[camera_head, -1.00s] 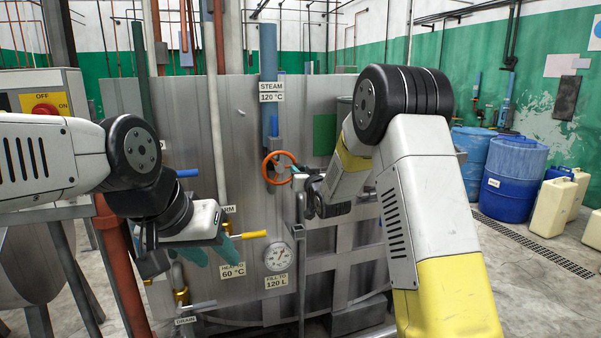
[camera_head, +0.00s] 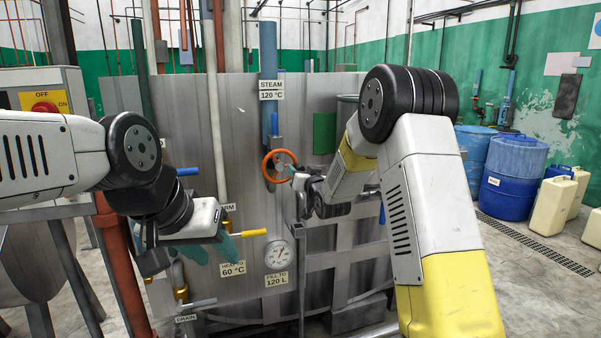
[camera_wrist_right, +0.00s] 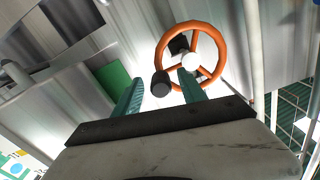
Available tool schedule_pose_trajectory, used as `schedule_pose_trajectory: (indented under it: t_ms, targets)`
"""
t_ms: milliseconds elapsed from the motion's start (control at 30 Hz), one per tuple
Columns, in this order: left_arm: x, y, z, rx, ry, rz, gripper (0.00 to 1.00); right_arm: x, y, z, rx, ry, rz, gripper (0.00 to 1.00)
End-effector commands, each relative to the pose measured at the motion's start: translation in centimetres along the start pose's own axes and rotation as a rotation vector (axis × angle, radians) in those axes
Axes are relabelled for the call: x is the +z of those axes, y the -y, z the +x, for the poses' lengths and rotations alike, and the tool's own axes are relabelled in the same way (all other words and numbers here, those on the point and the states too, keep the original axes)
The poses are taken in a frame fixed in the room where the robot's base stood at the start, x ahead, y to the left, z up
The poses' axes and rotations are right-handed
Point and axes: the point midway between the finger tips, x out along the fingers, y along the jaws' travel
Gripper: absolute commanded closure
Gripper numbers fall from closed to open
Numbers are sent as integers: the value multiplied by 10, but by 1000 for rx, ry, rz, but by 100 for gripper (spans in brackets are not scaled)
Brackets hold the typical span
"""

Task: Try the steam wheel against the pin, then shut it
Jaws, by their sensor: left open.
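The orange steam wheel (camera_head: 280,165) is on the upright pipe below the "STEAM 120 °C" label (camera_head: 272,90). It also shows in the right wrist view (camera_wrist_right: 221,55), with a pale hub. A short black knob (camera_wrist_right: 160,84) overlaps the wheel's lower left rim in that view; I cannot tell whether it is the pin or part of the wheel. My right gripper (camera_wrist_right: 160,92) is open, its green fingers apart, the knob showing between them; contact is unclear. In the head view it is just right of the wheel. My left gripper (camera_head: 222,248) is open, low by the yellow-handled valve.
The yellow valve handle (camera_head: 250,233), a round gauge (camera_head: 278,254) and the "FILL TO 120 L" label (camera_head: 277,279) are below the wheel. A blue handle (camera_head: 187,171) is at left. Blue drums (camera_head: 513,178) and pale jugs (camera_head: 553,205) stand at right.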

Motion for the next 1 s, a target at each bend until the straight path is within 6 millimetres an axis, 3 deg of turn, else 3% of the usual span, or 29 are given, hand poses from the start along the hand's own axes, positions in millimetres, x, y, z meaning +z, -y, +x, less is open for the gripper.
schedule_pose_trajectory:
  t_ms: [267, 700, 1000]
  targets:
    - [0, 0, 0, 0, 0, 0, 59, -1, 0, -6, 0, -1, 0, 51]
    - [0, 0, 0, 0, 0, 0, 59, 0, 0, -72, 0, 0, 0, 51]
    - [0, 0, 0, 0, 0, 0, 59, 0, 0, -78, 0, 0, 0, 51]
